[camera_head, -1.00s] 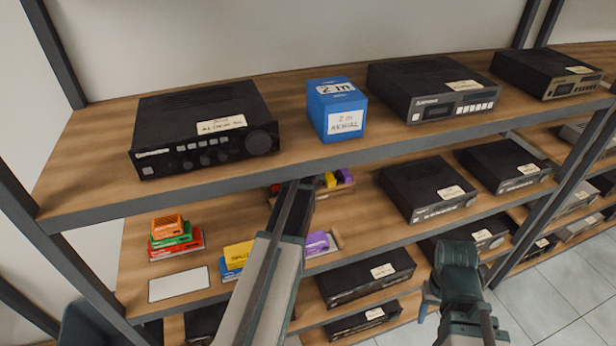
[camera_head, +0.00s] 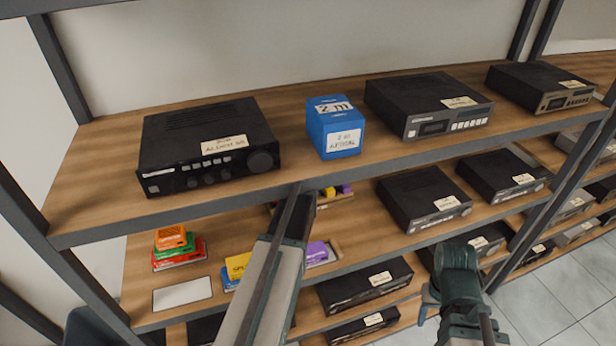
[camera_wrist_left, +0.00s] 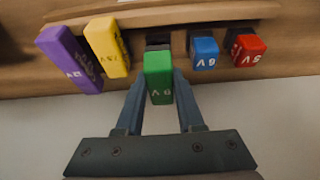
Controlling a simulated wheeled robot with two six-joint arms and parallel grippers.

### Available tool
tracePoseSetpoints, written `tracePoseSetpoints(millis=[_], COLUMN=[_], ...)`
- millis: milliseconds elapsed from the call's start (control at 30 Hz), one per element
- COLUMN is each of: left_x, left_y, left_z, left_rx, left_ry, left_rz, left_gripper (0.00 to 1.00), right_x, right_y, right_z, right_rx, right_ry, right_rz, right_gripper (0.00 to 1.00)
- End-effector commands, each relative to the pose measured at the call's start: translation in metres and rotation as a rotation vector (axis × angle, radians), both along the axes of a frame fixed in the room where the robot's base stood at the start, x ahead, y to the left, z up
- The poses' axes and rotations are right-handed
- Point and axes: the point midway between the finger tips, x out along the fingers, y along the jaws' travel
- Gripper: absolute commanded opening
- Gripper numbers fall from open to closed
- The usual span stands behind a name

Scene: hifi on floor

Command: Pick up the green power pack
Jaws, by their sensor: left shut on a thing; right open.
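The green power pack (camera_wrist_left: 158,78) is between the two fingers of my left gripper (camera_wrist_left: 160,85) in the left wrist view. The fingers are shut on its sides, and its label reads upside down. A dark slot shows just behind it in a wooden rack (camera_wrist_left: 225,14). I cannot tell whether it is clear of the rack. In the head view my left arm covers the left gripper and the green pack. My right gripper (camera_head: 431,306) is open and empty, low in front of the shelves at the right.
In the wrist view, purple (camera_wrist_left: 68,58) and yellow (camera_wrist_left: 107,46) packs stand left, blue (camera_wrist_left: 204,52) and red (camera_wrist_left: 246,48) right. An upper shelf carries black hi-fi units and a blue box (camera_head: 335,128) above my left arm. A stack with a green piece (camera_head: 174,244) lies lower left.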

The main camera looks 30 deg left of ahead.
Motion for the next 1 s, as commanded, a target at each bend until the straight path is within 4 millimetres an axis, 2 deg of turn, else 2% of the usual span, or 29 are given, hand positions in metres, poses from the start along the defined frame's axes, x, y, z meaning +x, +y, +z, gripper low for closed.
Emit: tracePoseSetpoints(millis=[33, 300, 500, 733, 1000], left_x=[-0.014, -0.060, -0.088, -0.104, -0.108], left_y=[-0.012, -0.066, -0.099, -0.120, -0.126], left_z=[-0.002, -0.002, -0.002, -0.002, -0.004], left_rx=[0.000, -0.001, 0.000, 0.000, 0.000], left_ry=[0.000, 0.001, 0.000, 0.000, 0.000], left_rz=[-0.003, -0.003, -0.003, -0.001, 0.001], left_gripper=[0.00, 0.00, 0.00, 0.00, 0.00], right_x=[0.000, 0.000, 0.000, 0.000, 0.000], right_y=[0.000, 0.000, 0.000, 0.000, 0.000], right_z=[-0.002, -0.002, -0.002, -0.002, -0.004], right_rx=[0.000, 0.000, 0.000, 0.000, 0.000], right_ry=[0.000, 0.000, 0.000, 0.000, 0.000], right_rz=[0.000, 0.000, 0.000, 0.000, 0.000], right_gripper=[0.50, 0.50, 0.50, 0.50, 0.50])
